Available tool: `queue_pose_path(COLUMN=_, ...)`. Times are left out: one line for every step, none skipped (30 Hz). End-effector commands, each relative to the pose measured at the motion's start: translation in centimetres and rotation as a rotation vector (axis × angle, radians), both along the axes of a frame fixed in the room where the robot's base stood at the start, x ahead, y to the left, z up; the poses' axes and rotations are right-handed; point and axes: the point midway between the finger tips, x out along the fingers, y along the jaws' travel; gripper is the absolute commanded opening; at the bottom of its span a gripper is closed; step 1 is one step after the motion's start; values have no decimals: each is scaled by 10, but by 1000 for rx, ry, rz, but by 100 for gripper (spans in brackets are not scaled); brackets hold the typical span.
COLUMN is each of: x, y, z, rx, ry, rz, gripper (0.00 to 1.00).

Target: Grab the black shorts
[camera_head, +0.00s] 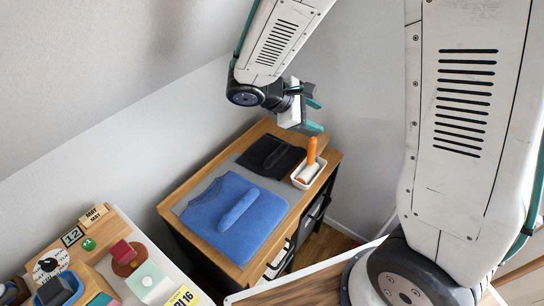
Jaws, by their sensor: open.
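The black shorts (262,158) look like a dark folded cloth lying flat at the back of the wooden-topped cabinet (178,200), on a grey mat (222,172). My gripper (313,114) has teal fingertips set apart, with nothing visible between them. It hangs above the back right of the cabinet, up and to the right of the shorts in the picture, and does not appear to touch them. Its exact height over the top is hard to tell.
A blue folded garment (212,205) lies in front of the shorts. A white tray (296,183) with an orange-handled item (311,152) stands just right of them. Drawers (312,218) show on the cabinet's front. A cluttered desk (125,238) is at lower left; walls stand behind.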

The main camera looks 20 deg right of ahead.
Motion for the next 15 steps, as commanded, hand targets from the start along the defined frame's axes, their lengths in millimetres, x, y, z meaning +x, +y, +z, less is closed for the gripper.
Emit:
queue_pose_path(x=13, y=8, z=-19, rx=-45, ry=44, rz=72, gripper=49)
queue_pose_path(x=20, y=13, z=-29, rx=-70, ry=65, rz=116, gripper=49)
queue_pose_path(x=30, y=19, z=-42, rx=-102, ry=94, rz=175, gripper=49)
queue_pose_path(x=37, y=24, z=-53, rx=-127, ry=115, rz=220, gripper=49)
queue_pose_path(x=44, y=29, z=-64, rx=-151, ry=135, rz=265, gripper=49)
queue_pose_path(x=52, y=37, z=-80, rx=-182, ry=163, rz=327, gripper=49)
queue_pose_path(x=58, y=43, z=-92, rx=-205, ry=185, rz=373, gripper=49)
queue_pose_path(x=63, y=49, z=-104, rx=-227, ry=205, rz=418, gripper=49)
queue_pose_path(x=69, y=57, z=-120, rx=-254, ry=231, rz=478, gripper=49)
queue_pose_path(x=73, y=62, z=-132, rx=-274, ry=250, rz=521, gripper=49)
queue_pose_path(x=77, y=68, z=-144, rx=-293, ry=269, rz=563, gripper=49)
queue_pose_path(x=80, y=76, z=-160, rx=-315, ry=291, rz=616, gripper=49)
queue_pose_path(x=82, y=81, z=-171, rx=-330, ry=308, rz=653, gripper=49)
queue_pose_path(x=84, y=85, z=-181, rx=-344, ry=323, rz=687, gripper=49)
queue_pose_path(x=86, y=91, z=-193, rx=-359, ry=339, rz=726, gripper=49)
